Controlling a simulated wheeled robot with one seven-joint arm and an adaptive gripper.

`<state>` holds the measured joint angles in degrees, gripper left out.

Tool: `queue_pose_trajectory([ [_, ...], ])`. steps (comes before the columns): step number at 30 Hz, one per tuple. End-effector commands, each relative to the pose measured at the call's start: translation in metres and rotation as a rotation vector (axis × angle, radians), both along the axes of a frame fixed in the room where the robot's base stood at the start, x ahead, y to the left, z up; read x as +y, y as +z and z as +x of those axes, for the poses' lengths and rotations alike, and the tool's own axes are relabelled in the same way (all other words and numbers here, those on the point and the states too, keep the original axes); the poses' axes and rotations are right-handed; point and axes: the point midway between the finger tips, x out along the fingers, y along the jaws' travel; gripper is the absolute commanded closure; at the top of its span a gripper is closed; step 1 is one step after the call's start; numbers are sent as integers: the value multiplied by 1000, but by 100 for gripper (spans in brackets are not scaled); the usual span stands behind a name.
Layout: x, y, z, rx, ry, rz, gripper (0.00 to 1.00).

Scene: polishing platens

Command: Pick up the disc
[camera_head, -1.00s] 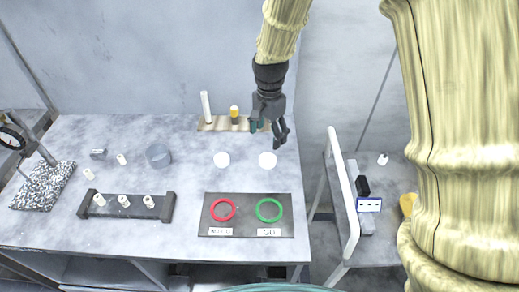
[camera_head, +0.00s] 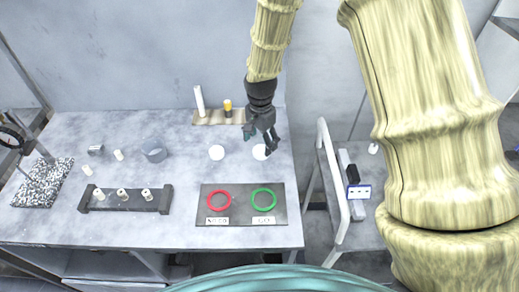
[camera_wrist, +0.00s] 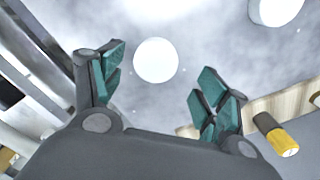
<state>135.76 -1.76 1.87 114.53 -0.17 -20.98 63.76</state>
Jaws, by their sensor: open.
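Two round white discs lie flat on the grey table, a left disc (camera_head: 217,152) and a right disc (camera_head: 260,152). My gripper (camera_head: 261,139) hangs just above and behind the right disc, partly overlapping it in the head view. In the wrist view, my gripper (camera_wrist: 158,80) has its teal-padded fingers wide apart and nothing between them. One white disc (camera_wrist: 155,60) shows whole in the gap, ahead of the fingers and apart from them. The other disc (camera_wrist: 275,10) is cut by the top right edge.
A wooden strip (camera_head: 215,118) behind holds a white rod and a yellow-topped cylinder (camera_head: 228,108). A dark plate (camera_head: 240,215) with red and green rings lies in front. A black rack (camera_head: 100,207) with white pieces and a clear grey cup (camera_head: 155,152) are left.

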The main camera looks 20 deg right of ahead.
Motion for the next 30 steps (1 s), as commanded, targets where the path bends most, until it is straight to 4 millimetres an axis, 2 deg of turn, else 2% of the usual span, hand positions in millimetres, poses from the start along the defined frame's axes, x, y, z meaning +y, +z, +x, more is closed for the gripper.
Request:
queue_pose_trajectory([
  [10, -1, -32, 3, 7, 0, 0, 26],
  [21, -1, -37, 3, 4, 0, 0, 26],
  [23, -1, -37, 3, 4, 0, 0, 35],
  [30, 0, -37, 3, 4, 0, 0, 78],
])
